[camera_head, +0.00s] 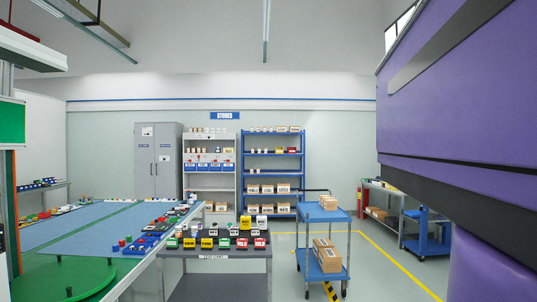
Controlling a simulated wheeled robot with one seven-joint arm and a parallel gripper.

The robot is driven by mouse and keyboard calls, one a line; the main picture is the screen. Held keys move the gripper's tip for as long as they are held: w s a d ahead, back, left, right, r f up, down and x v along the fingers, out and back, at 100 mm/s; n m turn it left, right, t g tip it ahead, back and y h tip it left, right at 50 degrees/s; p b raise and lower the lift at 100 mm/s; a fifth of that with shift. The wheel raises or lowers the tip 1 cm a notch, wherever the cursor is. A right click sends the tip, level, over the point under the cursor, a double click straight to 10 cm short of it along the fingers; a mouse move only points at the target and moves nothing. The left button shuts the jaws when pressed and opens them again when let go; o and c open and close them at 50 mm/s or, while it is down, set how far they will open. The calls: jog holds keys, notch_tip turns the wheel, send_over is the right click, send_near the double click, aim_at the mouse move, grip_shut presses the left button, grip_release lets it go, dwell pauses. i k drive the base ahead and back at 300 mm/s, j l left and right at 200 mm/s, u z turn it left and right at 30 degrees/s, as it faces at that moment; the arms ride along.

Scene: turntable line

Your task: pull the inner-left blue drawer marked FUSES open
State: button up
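A row of several blue drawers (209,167) with pale labels sits in the white shelf unit (187,178) against the back wall. The drawers are small and far off, and their labels are too small to read, so I cannot make out the word FUSES. The inner-left blue drawer (203,168) is second from the left and looks flush with the others. My gripper is not in view. A large purple and black part of my arm fills the right side, far from the drawers.
A grey test cart (213,253) topped with coloured boxes stands in front of the shelf unit. A blue trolley (323,213) with cartons stands right of it. The blue-topped turntable line (110,222) lies left. Clear floor shows right of the trolley.

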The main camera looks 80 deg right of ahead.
aim_at(200, 167)
jog(key=z, duration=2.05)
